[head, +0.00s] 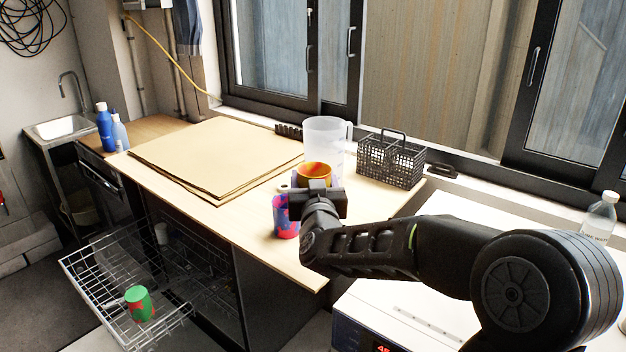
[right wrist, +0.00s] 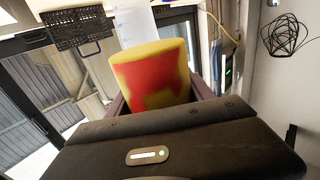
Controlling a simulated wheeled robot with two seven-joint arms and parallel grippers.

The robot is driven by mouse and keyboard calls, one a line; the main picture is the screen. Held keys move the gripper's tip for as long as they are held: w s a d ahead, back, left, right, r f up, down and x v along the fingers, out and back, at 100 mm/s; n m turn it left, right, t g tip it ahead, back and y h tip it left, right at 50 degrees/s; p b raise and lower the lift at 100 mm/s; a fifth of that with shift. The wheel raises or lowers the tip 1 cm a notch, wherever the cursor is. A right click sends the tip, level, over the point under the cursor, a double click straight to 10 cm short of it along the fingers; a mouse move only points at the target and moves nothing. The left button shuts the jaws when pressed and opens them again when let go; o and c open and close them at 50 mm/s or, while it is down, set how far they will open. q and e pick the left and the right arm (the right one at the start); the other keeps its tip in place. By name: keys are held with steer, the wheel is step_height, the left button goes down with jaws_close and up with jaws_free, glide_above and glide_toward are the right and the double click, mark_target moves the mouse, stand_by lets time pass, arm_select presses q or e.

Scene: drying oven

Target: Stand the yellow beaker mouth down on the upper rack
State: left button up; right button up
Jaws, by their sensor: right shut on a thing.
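The yellow beaker (head: 314,170), yellow with red patches, is held in my right gripper (head: 316,190) above the counter. In the head view its open mouth faces up and its lower part is hidden by the gripper. In the right wrist view the beaker (right wrist: 155,75) sits between the two fingers of my right gripper (right wrist: 160,100), which are shut on it. A wire rack (head: 92,262) is pulled out below the counter at lower left. A green and red beaker (head: 139,303) stands on it, its closed green end up. My left gripper is not in view.
A red and blue beaker (head: 284,222) stands on the counter near its front edge, beside my gripper. A clear pitcher (head: 325,137) and a dark wire basket (head: 391,160) stand behind. Flat boards (head: 215,152) cover the counter's left part. The rack's left part looks clear.

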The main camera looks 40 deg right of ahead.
steer(key=shift+f+b, duration=0.1)
steer(key=shift+b, duration=0.25)
steer(key=m+b, duration=0.6)
steer(key=m, duration=0.1)
steer(key=shift+f+b, duration=0.25)
steer(key=shift+b, duration=0.05)
steer(key=shift+r+m+b, duration=0.1)
steer(key=shift+m+b, duration=0.25)
steer(key=shift+m, duration=0.25)
steer(key=shift+r+m, duration=0.15)
steer(key=shift+m, duration=0.15)
steer(key=shift+r, duration=0.15)
